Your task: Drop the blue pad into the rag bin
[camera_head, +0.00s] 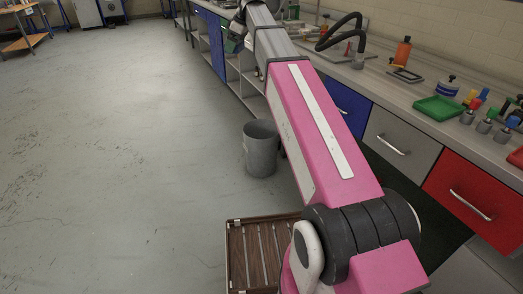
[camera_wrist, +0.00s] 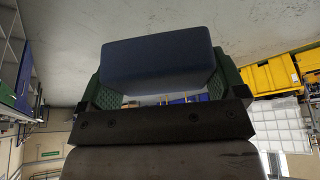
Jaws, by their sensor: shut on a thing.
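The blue pad (camera_wrist: 158,55) is a dark blue block with rounded edges, large in the wrist view. My gripper (camera_wrist: 158,82) is shut on it, with a green textured finger at each side of the pad. In the head view my arm reaches away along the counter, and my gripper (camera_head: 236,38) is small and partly hidden at its far end; the pad cannot be made out there. A grey round open-topped bin (camera_head: 260,158) stands on the floor left of my arm, in front of the counter. I cannot tell whether this is the rag bin.
The counter (camera_head: 420,112) along the right holds a green tray (camera_head: 438,108), an orange bottle (camera_head: 402,52) and small containers. A brown slatted crate (camera_head: 238,262) sits on the floor near my base. The floor on the left is clear. Yellow bins (camera_wrist: 275,75) show in the wrist view.

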